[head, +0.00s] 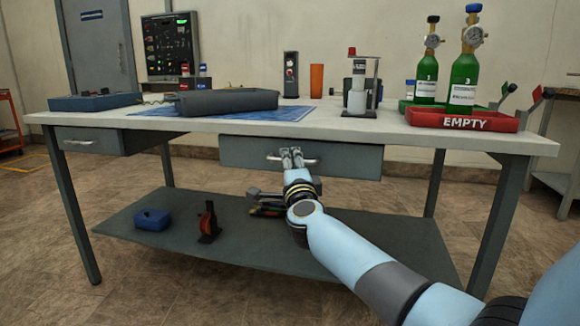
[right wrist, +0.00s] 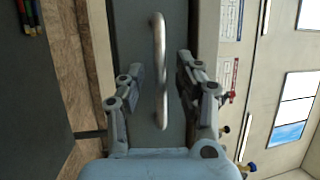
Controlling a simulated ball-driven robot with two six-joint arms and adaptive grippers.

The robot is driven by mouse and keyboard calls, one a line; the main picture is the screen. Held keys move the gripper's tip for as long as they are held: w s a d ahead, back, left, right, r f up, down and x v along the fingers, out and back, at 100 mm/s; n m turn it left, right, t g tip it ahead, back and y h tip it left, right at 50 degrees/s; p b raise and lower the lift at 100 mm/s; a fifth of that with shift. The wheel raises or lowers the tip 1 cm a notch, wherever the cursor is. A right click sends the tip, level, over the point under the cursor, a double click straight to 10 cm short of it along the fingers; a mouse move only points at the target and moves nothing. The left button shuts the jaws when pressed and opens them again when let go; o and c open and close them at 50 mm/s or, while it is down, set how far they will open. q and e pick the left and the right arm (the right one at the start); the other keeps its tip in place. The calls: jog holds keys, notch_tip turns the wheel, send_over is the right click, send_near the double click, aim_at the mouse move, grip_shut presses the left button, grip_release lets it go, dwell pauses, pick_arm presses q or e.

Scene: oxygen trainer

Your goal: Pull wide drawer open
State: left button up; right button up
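The wide drawer (head: 345,160) is a grey-blue front under the middle of the table, and it looks closed. Its silver bar handle (head: 310,160) shows in front of it. My right gripper (head: 292,155) is at this handle. In the right wrist view, the handle (right wrist: 160,70) lies between the two spread fingers of my right gripper (right wrist: 161,75), with a visible gap on each side. That gripper is open and holds nothing. My left gripper is in neither view.
A narrower drawer (head: 90,141) with its own handle is at the table's left. The lower shelf (head: 250,245) holds a blue box (head: 151,219) and other small items.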

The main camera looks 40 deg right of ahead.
jog(key=shift+w+d+r, duration=0.1)
jog(key=shift+w+d, duration=0.15)
jog(key=shift+w, duration=0.2)
jog(key=shift+c, duration=0.2)
grip_shut()
